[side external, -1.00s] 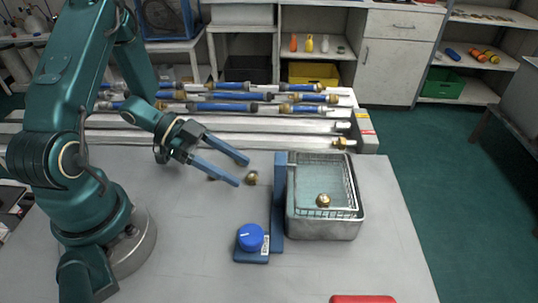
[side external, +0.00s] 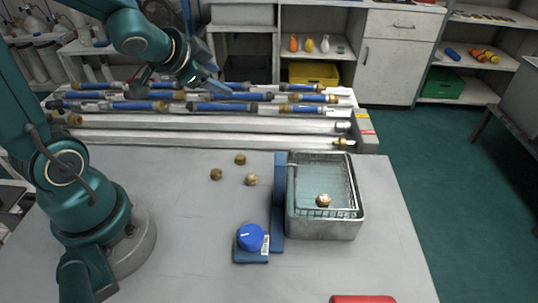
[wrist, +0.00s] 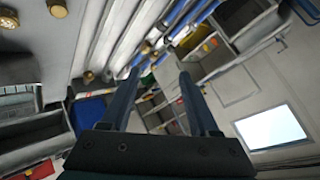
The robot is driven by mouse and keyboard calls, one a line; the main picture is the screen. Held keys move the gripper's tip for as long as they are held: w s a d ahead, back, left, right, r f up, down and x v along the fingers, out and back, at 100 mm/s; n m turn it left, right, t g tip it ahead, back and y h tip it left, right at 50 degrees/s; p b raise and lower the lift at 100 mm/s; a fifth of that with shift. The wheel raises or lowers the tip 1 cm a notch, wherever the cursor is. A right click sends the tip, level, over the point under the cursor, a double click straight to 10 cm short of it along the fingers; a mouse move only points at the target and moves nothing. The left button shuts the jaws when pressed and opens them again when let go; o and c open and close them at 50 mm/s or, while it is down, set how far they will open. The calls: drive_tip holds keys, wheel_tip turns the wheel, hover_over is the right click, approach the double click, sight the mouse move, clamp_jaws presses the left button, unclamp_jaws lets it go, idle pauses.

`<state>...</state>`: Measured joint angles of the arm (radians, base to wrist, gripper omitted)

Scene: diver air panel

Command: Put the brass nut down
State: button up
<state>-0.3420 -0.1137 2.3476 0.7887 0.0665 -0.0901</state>
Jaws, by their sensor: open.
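Brass nuts lie on the grey table: one at the left (side external: 216,174), one at the back (side external: 240,159) and one near the blue bracket (side external: 251,180). Another brass nut (side external: 323,200) sits in the wire basket (side external: 352,182) over the metal tank (side external: 325,229). My gripper (side external: 220,88) is raised above and behind the table nuts, in front of the pipe rack, and touches none of them. In the wrist view its two fingers (wrist: 160,73) stand wide apart with nothing between them. Brass pieces (wrist: 57,8) show at that view's upper left.
A blue knob (side external: 250,237) on a blue base stands left of the tank, beside an upright blue bracket (side external: 279,195). Blue and silver pipes (side external: 225,107) lie behind the table. A red object (side external: 362,299) is at the front edge. The table's left middle is clear.

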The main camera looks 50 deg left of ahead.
drive_tip(key=s+d+r+n+g, duration=0.1)
drive_tip(key=s+d+r+n, duration=0.1)
drive_tip(key=s+d, duration=0.2)
drive_tip(key=shift+s+n, duration=0.3)
drive_tip(key=shift+s, duration=0.25)
drive_tip(key=s+d+h, duration=0.1)
drive_tip(key=s+d, duration=0.2)
drive_tip(key=s+d+g+h, duration=0.1)
drive_tip(key=s+d, duration=0.2)
drive_tip(key=s+d+n+g+h, duration=0.1)
drive_tip(key=s+d, duration=0.1)
drive_tip(key=s, duration=0.1)
drive_tip(key=shift+d+f+h, duration=0.2)
drive_tip(key=shift+d+h, duration=0.2)
drive_tip(key=shift+w+n, duration=0.1)
drive_tip(key=shift+n, duration=0.2)
